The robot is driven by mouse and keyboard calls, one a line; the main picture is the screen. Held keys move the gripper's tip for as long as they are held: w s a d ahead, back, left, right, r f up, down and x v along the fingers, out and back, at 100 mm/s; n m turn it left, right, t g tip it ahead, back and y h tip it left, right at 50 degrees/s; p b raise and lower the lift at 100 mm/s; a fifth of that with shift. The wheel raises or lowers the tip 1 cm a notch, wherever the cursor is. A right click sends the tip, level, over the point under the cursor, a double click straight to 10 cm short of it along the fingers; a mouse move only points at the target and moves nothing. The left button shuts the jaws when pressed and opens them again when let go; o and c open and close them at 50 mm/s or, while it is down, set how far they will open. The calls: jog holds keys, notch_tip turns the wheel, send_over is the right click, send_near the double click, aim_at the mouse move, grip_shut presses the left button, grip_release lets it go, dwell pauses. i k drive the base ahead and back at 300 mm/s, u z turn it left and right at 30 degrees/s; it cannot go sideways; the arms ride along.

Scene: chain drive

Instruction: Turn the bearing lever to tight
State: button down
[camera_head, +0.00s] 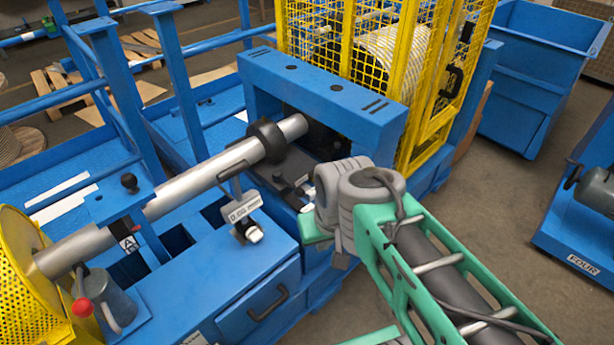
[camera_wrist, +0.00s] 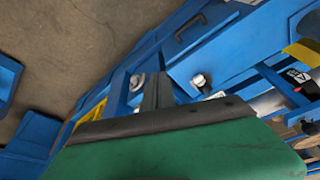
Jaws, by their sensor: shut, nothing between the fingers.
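A steel shaft (camera_head: 190,185) runs through a black round bearing collar (camera_head: 267,141) beside the blue frame. A dark block with small fittings (camera_head: 285,180) sits under the collar; I cannot tell which part there is the bearing lever. A red-ball lever (camera_head: 83,307) stands at the lower left by the yellow guard. My gripper (camera_wrist: 158,80) shows as narrow grey fingers, shut and empty, in the wrist view. In the head view my grey wrist is right of the dark block, and the fingertips are hidden. A round light fitting (camera_wrist: 137,81) appears just left of the fingers.
A sign reading 0.00 mm (camera_head: 245,207) stands above a white-capped fitting (camera_head: 254,234) on the blue bench. A drawer handle (camera_head: 267,303) sticks out in front. A yellow mesh cage (camera_head: 400,70) stands behind. Blue bins are at the right, with open floor (camera_head: 500,190) between.

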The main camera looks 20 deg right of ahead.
aim_at(278, 178)
jog(key=u, duration=2.75)
jog(key=k, duration=0.9)
jog(key=z, duration=0.8)
jog(key=i, duration=0.5)
